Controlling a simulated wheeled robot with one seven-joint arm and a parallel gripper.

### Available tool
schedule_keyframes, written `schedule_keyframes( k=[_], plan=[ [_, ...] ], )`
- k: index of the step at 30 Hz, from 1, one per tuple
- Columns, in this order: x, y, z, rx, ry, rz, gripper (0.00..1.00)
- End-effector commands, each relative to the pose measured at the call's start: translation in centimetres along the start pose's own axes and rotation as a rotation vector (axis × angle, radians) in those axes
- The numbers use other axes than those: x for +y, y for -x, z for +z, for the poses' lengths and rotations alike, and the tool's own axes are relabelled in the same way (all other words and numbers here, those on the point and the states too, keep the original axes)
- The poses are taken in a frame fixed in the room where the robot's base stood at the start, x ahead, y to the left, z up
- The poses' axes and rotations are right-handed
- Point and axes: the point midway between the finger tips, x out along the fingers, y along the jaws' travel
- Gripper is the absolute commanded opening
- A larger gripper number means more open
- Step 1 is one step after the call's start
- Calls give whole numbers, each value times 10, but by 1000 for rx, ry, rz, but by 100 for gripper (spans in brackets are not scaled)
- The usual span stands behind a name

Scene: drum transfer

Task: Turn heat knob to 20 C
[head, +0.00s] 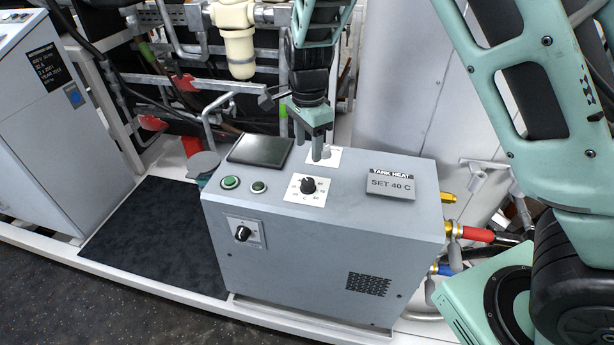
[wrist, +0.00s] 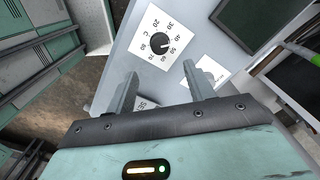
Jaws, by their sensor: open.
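The heat knob (head: 308,186) is a round black dial on a white scale plate on top of the grey heater box (head: 290,280). In the wrist view the knob (wrist: 159,43) sits just beyond my fingertips, with numbers around it. A light pointer mark shows on its lower right side; the exact number it points at is too small to read surely. My gripper (head: 310,150) is open and empty, pointing down above the back of the box top, behind the knob. In the wrist view my gripper (wrist: 160,70) has its two fingers apart, touching nothing visible.
A grey sign (head: 390,184) reading "TANK HEAT SET 40 C" stands right of the knob. Green buttons (head: 230,183) and a dark screen (head: 261,150) lie left. A second black knob (head: 242,233) is on the front face. Pipes and hoses crowd behind.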

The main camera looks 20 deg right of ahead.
Motion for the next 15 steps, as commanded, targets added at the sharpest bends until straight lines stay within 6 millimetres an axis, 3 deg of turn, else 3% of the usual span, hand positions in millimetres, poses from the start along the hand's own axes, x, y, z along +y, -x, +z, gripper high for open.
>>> schedule_keyframes(
  k=[9,15],
  plan=[
    [1,-67,-1,1,0,4,53],
    [0,-97,0,0,1,2,53]
  ],
)
